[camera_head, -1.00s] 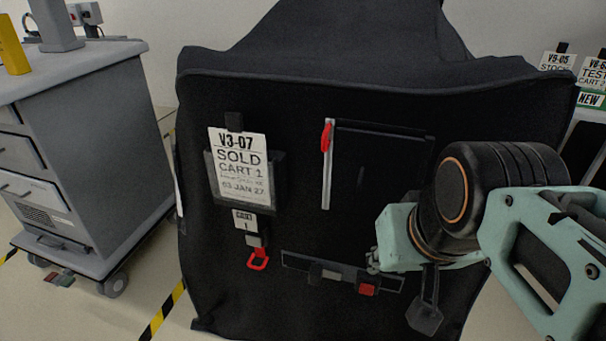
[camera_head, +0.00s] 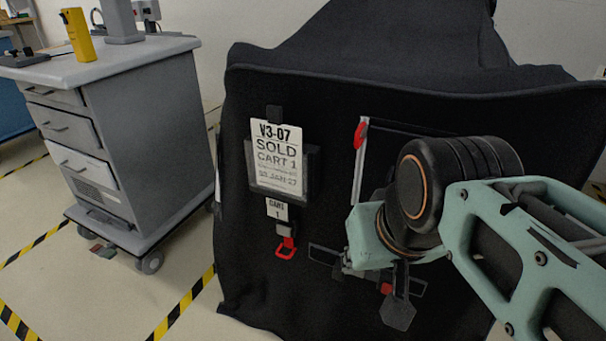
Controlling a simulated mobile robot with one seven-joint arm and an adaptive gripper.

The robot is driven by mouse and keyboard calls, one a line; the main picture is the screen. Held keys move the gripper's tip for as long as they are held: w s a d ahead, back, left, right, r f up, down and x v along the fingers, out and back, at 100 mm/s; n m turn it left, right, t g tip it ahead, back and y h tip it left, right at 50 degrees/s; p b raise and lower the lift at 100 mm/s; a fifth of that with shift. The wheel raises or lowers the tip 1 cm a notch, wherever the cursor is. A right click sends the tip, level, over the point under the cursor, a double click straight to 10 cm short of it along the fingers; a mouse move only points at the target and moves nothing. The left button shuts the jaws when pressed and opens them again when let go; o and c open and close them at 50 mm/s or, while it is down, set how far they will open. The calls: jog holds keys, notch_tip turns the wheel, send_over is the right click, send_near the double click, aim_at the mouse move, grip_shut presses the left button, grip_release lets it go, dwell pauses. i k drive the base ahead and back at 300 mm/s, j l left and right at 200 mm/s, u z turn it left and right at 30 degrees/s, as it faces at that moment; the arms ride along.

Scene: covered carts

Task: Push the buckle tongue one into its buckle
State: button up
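On the black cart cover, a dark horizontal strap (camera_head: 322,254) runs low across the front, with a small red buckle-like part (camera_head: 386,288) near its right end. The grey fitting on this strap, which may be the tongue, is now mostly hidden behind my gripper (camera_head: 347,266). My gripper's tip overlaps the strap left of the red part; I cannot tell whether it touches, or whether the fingers are open or shut. A red loop (camera_head: 286,249) hangs below a grey clip (camera_head: 294,230) further left. I cannot tell which fitting is tongue one.
The black cover (camera_head: 270,290) fills the middle.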

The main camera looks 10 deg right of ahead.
aim_at(340, 269)
jog(key=j+z, duration=0.6)
jog(key=i+l+z, duration=0.1)
jog(key=z, duration=0.35)
